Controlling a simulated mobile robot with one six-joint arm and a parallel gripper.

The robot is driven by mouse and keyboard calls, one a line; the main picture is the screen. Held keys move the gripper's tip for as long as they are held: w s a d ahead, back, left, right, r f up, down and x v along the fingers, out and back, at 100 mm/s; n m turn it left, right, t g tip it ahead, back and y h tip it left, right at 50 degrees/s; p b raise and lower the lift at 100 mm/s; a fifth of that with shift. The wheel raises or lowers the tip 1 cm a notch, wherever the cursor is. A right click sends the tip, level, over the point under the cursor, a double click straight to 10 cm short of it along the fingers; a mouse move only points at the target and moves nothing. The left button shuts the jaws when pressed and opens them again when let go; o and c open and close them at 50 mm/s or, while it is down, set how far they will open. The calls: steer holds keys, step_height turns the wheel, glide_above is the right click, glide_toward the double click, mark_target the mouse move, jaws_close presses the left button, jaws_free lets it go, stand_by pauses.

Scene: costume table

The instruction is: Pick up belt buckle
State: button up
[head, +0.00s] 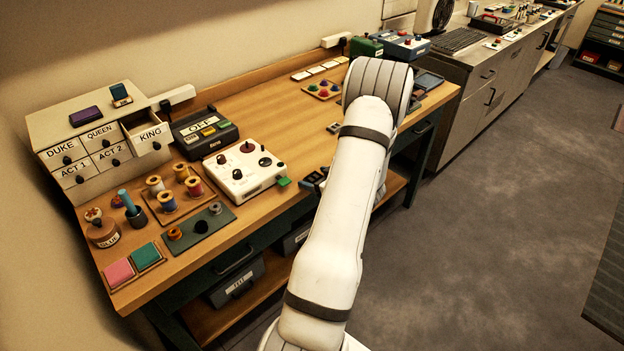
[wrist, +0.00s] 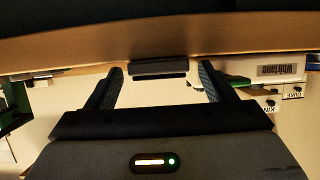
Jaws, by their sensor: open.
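I cannot make out the belt buckle for certain in either view. In the wrist view a thin dark bar (wrist: 160,67) shows between my fingertips, apart from both; its shape is too edge-on to name. My gripper (wrist: 160,76) is open, with one dark finger on each side and nothing held. In the head view a small dark piece (head: 333,127) lies on the wooden table (head: 262,100) just left of my arm. My arm hides part of the table's right side. Dark parts beside the arm at the table's front edge, likely of my gripper, show only partly.
A white panel with knobs (head: 245,172) and a dark OFF box (head: 203,131) stand left of my arm. Labelled drawers (head: 98,150), a spool tray (head: 172,203) and pink and teal pads are further left. A tray of coloured pieces (head: 322,90) lies behind.

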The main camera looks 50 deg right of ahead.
mark_target(317, 179)
steer(key=shift+c, duration=0.3)
steer(key=c, duration=1)
step_height(317, 179, up, 10)
steer(key=shift+b, duration=0.45)
